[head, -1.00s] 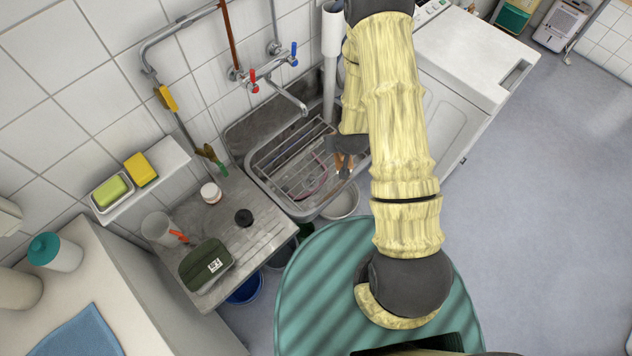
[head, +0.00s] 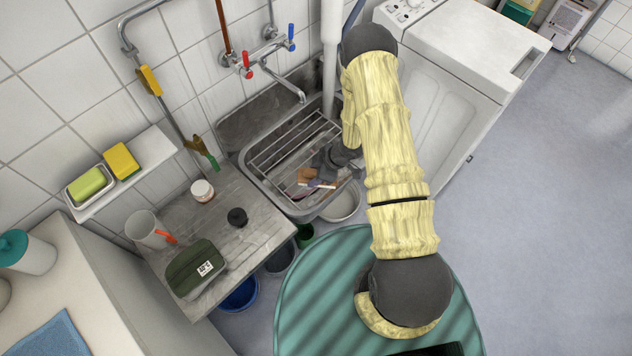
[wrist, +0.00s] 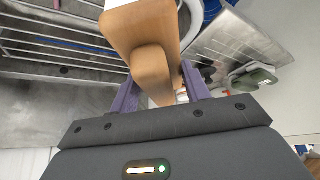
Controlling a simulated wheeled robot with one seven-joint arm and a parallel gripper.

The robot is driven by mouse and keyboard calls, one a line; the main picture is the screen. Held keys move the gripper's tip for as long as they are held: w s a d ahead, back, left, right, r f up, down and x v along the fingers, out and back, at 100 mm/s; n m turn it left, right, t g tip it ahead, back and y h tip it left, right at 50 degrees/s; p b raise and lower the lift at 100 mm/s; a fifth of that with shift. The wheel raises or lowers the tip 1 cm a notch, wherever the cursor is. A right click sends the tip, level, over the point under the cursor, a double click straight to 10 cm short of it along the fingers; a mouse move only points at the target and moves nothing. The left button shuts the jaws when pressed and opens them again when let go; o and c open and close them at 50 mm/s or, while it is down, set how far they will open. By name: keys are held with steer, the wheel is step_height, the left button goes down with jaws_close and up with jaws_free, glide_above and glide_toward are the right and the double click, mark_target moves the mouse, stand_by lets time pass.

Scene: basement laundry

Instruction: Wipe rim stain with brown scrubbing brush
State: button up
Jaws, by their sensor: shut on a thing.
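The brown scrubbing brush (head: 307,175) is in my gripper (head: 320,182), over the front part of the steel sink (head: 257,180). I cannot tell whether the brush touches the sink rim. I cannot make out the rim stain clearly; my gripper and arm cover part of the sink's right side.
A wire rack (head: 290,150) lies over the sink, below the tap (head: 285,80). The drainboard (head: 225,235) at left holds a jar (head: 202,190), a black stopper (head: 237,217) and a green-lidded box (head: 195,268). A white washing machine (head: 470,60) stands at right.

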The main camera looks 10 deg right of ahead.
steer(key=shift+s+d+f+n+g, duration=0.1)
steer(key=shift+s+f+n+g, duration=0.1)
steer(key=shift+f+n, duration=0.2)
steer(key=shift+s+f+n+g, duration=0.2)
steer(key=shift+f+n, duration=0.1)
steer(key=shift+f, duration=0.2)
steer(key=shift+f, duration=0.1)
